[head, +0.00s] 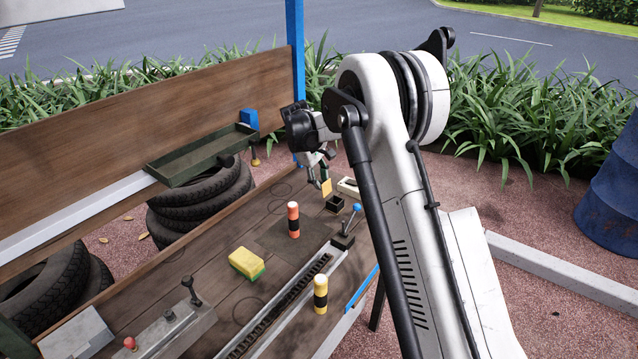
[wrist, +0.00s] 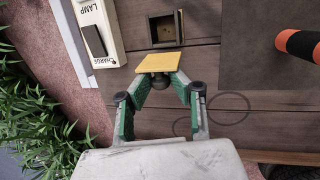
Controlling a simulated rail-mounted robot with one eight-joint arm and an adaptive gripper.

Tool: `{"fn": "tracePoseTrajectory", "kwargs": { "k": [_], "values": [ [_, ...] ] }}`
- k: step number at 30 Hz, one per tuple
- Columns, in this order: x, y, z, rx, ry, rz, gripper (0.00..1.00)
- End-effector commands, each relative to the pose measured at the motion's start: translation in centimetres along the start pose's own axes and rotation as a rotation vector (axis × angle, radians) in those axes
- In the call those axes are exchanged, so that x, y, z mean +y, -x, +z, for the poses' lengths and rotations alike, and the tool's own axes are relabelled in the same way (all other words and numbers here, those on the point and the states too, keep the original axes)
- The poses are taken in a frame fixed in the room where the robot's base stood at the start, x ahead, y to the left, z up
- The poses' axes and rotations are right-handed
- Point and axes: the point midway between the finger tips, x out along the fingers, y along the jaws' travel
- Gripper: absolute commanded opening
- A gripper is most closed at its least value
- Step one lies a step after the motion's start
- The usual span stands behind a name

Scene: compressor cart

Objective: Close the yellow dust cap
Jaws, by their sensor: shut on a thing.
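The yellow dust cap (wrist: 160,62) is a flat square plate at my gripper's fingertips. My gripper (wrist: 158,82) is shut on its near edge. In the head view the cap (head: 326,187) stands steeply tilted beside a small dark square box (head: 335,204) on the bench, and my gripper (head: 321,178) is behind and above it. In the wrist view the box (wrist: 166,28) shows an open top, with the cap just on its near side. I cannot tell whether the cap's far edge touches the box.
A white lamp unit (wrist: 97,33) lies left of the box in the wrist view. An orange-black cylinder (head: 294,220), a blue-knobbed lever (head: 346,228), a yellow sponge (head: 246,264) and a yellow-black cylinder (head: 320,294) are on the bench. A green tray (head: 200,156) sits at the back board.

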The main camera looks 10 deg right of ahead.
Motion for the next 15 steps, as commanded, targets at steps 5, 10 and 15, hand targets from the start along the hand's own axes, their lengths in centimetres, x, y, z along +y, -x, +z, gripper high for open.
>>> {"fn": "tracePoseTrajectory", "kwargs": {
  "k": [5,10,15],
  "values": [
    [0.0,0.0,1.1,0.149,-0.037,-0.001,0.00],
    [0.1,0.0,2.1,0.307,-0.074,-0.002,0.00],
    [0.0,-0.2,3.0,0.465,-0.110,-0.003,0.00]
  ]
}}
